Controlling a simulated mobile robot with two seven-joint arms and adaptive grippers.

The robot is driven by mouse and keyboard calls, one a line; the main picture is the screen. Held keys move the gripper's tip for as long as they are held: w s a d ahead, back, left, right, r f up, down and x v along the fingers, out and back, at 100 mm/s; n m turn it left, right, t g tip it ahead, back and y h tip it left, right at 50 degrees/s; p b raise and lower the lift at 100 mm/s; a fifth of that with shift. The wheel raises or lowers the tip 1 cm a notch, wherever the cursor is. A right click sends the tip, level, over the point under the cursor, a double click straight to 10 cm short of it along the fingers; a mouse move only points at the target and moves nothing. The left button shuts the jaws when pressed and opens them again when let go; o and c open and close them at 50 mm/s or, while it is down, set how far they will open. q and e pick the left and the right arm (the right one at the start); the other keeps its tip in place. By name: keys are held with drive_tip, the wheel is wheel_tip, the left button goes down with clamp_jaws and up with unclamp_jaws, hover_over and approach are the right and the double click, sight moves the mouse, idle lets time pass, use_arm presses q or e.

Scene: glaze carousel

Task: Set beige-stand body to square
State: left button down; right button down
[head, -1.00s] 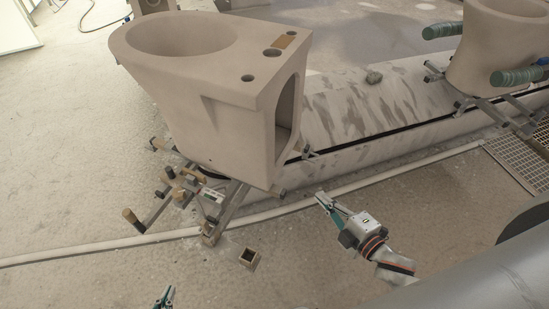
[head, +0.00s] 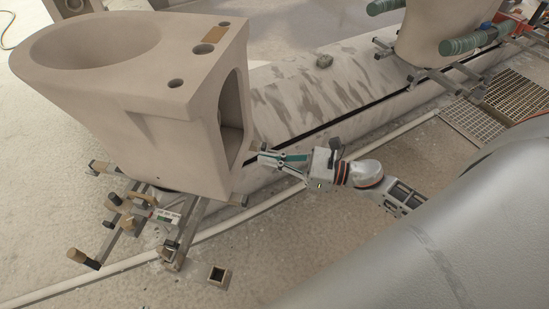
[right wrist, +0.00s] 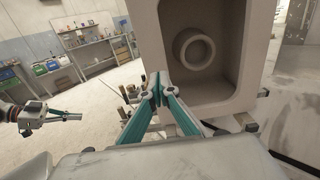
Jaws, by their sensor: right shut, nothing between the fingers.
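The beige toilet body (head: 105,100) stands on a metal stand (head: 185,225) with tan-tipped handles (head: 85,258). Its bowl end points left and its open back faces right. I cannot tell if it sits square on the stand. My right gripper (head: 262,157) is shut and empty, its tips close to the lower edge of the open back; contact is unclear. In the right wrist view the body's open back (right wrist: 235,85), with a round ring inside, lies just beyond the fingertips (right wrist: 157,88). My left gripper (right wrist: 68,117) shows only there, at the left; its jaw state is unclear.
Another body (head: 437,35) with green-wrapped handles (head: 472,46) stands at the upper right. A pale cylindrical housing (head: 320,95) runs behind my right gripper. A pipe (head: 285,195) crosses the floor, with a small square box (head: 218,275) in front and a grate (head: 475,122) at the right.

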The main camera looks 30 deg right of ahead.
sight(222, 150)
drive_tip(key=p+x, duration=0.1)
drive_tip(key=x, duration=0.8)
drive_tip(key=shift+w+a, duration=0.25)
